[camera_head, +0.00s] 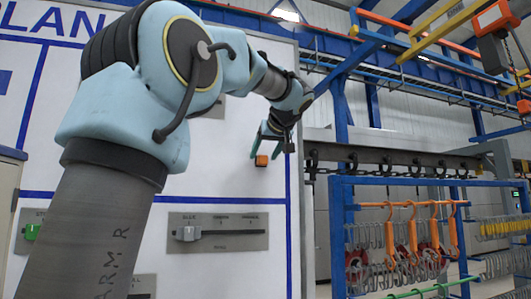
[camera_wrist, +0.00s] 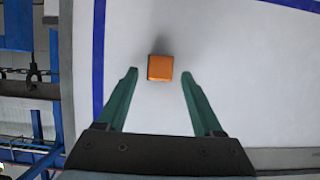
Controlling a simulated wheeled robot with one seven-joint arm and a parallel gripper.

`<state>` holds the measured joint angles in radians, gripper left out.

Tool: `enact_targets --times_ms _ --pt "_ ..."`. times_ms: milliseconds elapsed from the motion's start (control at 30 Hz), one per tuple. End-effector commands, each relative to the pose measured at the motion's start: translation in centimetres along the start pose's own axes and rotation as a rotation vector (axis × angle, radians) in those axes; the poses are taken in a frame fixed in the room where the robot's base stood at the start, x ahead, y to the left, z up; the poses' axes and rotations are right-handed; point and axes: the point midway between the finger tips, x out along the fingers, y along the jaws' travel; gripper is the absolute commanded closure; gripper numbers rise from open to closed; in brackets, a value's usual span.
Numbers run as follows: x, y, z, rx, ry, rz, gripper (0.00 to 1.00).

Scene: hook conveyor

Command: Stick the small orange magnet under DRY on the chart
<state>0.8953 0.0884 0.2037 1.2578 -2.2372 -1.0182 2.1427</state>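The small orange magnet (camera_wrist: 160,68) is on the white chart (camera_wrist: 210,35), inside a cell bordered by blue lines. In the head view the orange magnet (camera_head: 262,161) shows near the chart's right side, just below my gripper (camera_head: 268,145). In the wrist view my gripper (camera_wrist: 158,80) is open, its two green fingers apart with the magnet between and slightly beyond their tips. The fingers do not appear to touch it. No DRY label can be read; my arm covers much of the chart in the head view.
A grey slider panel (camera_head: 218,232) and a green knob (camera_head: 32,231) are lower on the chart. Right of it stand a dark hook rail (camera_head: 400,160) and a blue rack (camera_head: 339,230) with orange hooks (camera_head: 412,235). An orange hoist block (camera_head: 495,17) hangs at the upper right.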

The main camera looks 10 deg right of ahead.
Motion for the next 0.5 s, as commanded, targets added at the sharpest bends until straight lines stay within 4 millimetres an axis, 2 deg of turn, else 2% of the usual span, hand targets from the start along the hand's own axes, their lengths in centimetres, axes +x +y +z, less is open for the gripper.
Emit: enact_targets --times_ms 67,500 --pt "-0.02 0.00 -0.01 0.000 0.000 0.000 0.42" --pt "-0.04 0.00 -0.01 0.000 0.000 0.000 0.92"
